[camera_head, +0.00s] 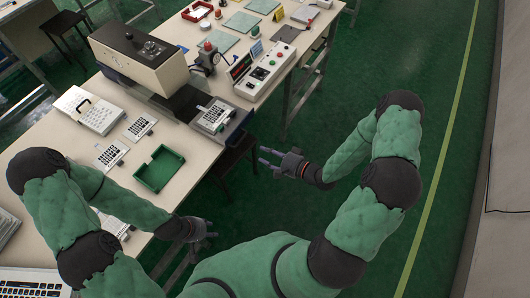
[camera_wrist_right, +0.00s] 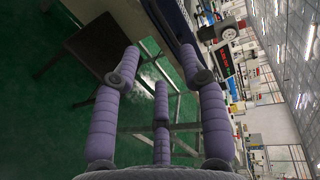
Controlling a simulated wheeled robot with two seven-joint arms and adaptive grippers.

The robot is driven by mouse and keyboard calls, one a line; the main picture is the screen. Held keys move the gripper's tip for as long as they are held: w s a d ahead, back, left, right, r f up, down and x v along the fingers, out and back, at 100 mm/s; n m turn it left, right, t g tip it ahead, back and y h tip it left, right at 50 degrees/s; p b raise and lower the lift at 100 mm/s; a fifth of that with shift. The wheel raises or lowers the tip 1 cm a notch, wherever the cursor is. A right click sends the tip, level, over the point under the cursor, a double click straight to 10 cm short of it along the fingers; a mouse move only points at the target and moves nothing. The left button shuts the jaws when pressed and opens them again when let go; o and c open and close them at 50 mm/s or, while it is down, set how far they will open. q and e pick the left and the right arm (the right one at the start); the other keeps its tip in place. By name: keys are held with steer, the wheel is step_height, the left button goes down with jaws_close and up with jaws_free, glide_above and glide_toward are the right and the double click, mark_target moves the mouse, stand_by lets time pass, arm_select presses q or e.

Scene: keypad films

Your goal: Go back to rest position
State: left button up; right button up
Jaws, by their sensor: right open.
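My right gripper (camera_head: 268,161) hangs over the green floor to the right of the table, with its fingers apart and nothing between them. In the right wrist view its purple fingers (camera_wrist_right: 155,85) are spread, with floor and table legs behind them. My left gripper (camera_head: 208,231) is by the table's front edge at the lower middle. It is small and partly dark, and whether its fingers are open or shut does not show.
The long table (camera_head: 60,150) holds a beige machine (camera_head: 140,60), a green tray (camera_head: 159,170), keypads (camera_head: 111,154) and a control box (camera_head: 266,70). A dark stool (camera_head: 235,152) stands at its edge. Green floor (camera_head: 440,60) with a yellow line is clear on the right.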

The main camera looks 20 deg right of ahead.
stand_by(0.4)
steer(key=a+f+n+g+h, duration=0.2)
steer(key=a+f+g, duration=0.1)
steer(key=f, duration=0.3)
steer(key=s+a+f+n+g+h+b, duration=0.1)
steer(key=s+a+f+n+g, duration=0.2)
steer(key=s, duration=0.4)
steer(key=s+a+f+n+g+h+b, duration=0.1)
steer(key=s+a+f+n+g+h, duration=0.1)
steer(key=s+g, duration=0.4)
step_height(320, 180, down, 2)
steer(key=shift+s+a+f+n, duration=0.25)
steer(key=shift+s+a+n, duration=0.45)
steer(key=shift+s+a, duration=0.45)
